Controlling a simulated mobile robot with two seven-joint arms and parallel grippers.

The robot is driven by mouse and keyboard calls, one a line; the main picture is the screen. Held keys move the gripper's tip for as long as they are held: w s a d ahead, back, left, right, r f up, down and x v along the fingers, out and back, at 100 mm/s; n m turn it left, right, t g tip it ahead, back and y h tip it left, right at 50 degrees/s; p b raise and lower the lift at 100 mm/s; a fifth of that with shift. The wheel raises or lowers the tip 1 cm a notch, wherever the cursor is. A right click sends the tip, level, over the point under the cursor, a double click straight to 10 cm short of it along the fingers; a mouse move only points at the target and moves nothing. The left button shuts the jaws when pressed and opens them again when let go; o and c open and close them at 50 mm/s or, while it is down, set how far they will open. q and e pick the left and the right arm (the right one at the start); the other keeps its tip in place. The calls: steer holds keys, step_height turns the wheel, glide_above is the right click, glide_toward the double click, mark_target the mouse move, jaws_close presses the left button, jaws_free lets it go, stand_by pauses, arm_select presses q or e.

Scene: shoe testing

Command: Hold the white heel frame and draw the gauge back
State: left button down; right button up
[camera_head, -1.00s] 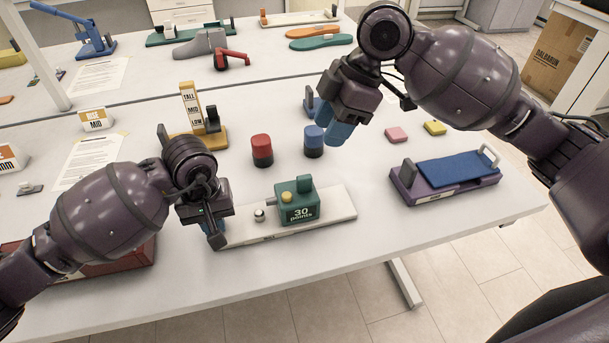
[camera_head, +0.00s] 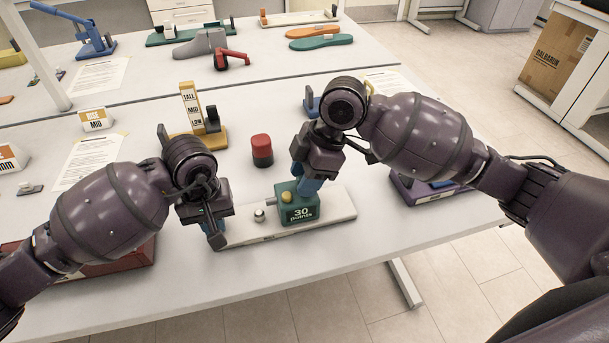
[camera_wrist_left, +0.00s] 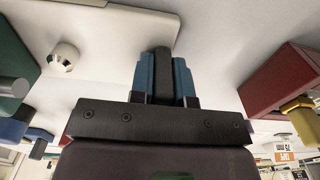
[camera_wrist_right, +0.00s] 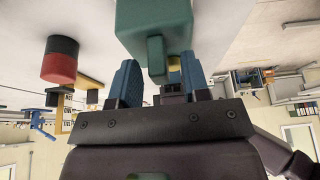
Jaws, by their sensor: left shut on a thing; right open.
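The white heel frame (camera_head: 340,207) is a long white base near the table's front edge. The green gauge (camera_head: 300,212), marked "30 points" with a yellow knob (camera_head: 286,197), stands on it. My left gripper (camera_head: 215,238) is at the frame's left end; the left wrist view shows its blue fingers shut on a dark upright post (camera_wrist_left: 162,75). My right gripper (camera_head: 309,188) is right above the gauge. In the right wrist view its blue fingers are open, with a green tab (camera_wrist_right: 157,60) of the gauge between them. I cannot tell if they touch it.
A red-and-black cylinder (camera_head: 262,151) stands behind the frame. A yellow stand (camera_head: 190,105) is farther back. A purple fixture (camera_head: 410,190) is at right, partly hidden by my right arm.

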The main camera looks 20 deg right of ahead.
steer(key=shift+f, duration=0.15)
steer(key=shift+c, duration=0.4)
jaws_close()
steer(key=d, duration=0.6)
steer(key=shift+d, duration=0.1)
steer(key=shift+o, duration=0.4)
jaws_free()
